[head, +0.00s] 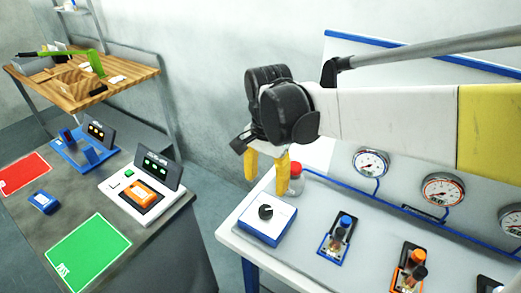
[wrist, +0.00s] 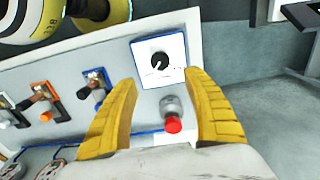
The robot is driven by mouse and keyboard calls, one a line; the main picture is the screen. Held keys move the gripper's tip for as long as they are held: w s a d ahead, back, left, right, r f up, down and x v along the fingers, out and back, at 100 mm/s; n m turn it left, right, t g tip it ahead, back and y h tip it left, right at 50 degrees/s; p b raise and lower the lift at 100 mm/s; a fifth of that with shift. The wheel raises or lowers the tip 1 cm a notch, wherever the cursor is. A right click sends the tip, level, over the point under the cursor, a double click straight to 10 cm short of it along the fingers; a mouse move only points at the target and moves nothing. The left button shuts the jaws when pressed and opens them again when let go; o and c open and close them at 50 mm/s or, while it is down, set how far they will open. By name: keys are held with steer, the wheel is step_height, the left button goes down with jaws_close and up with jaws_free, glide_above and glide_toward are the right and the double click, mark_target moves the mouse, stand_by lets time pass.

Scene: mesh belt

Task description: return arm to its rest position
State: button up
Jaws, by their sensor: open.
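My arm reaches in from the right in the head view. My gripper (head: 266,166) has yellow fingers pointing down over the left end of the white panel table (head: 230,232). In the wrist view my gripper (wrist: 170,100) has its two yellow fingers spread apart, open and empty. A blue-edged box with a black knob (head: 267,220) sits in front of the fingers.
Small valve units (head: 338,238) and several round gauges (head: 371,162) lie to the right. A dark table (head: 165,240) at left bears a green mat (head: 88,252), a red mat (head: 22,173) and small devices. A wooden bench (head: 130,75) stands behind. Floor shows between the tables.

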stand_by(0.3)
steer(key=s+d+f+n+t+b, duration=0.1)
steer(key=s+d+n+t+b, duration=0.2)
steer(key=s+d+n+t, duration=0.4)
steer(key=s+d, duration=0.3)
steer(key=d, duration=0.3)
steer(key=shift+s+d+f+n, duration=0.25)
steer(key=shift+s+n, duration=0.15)
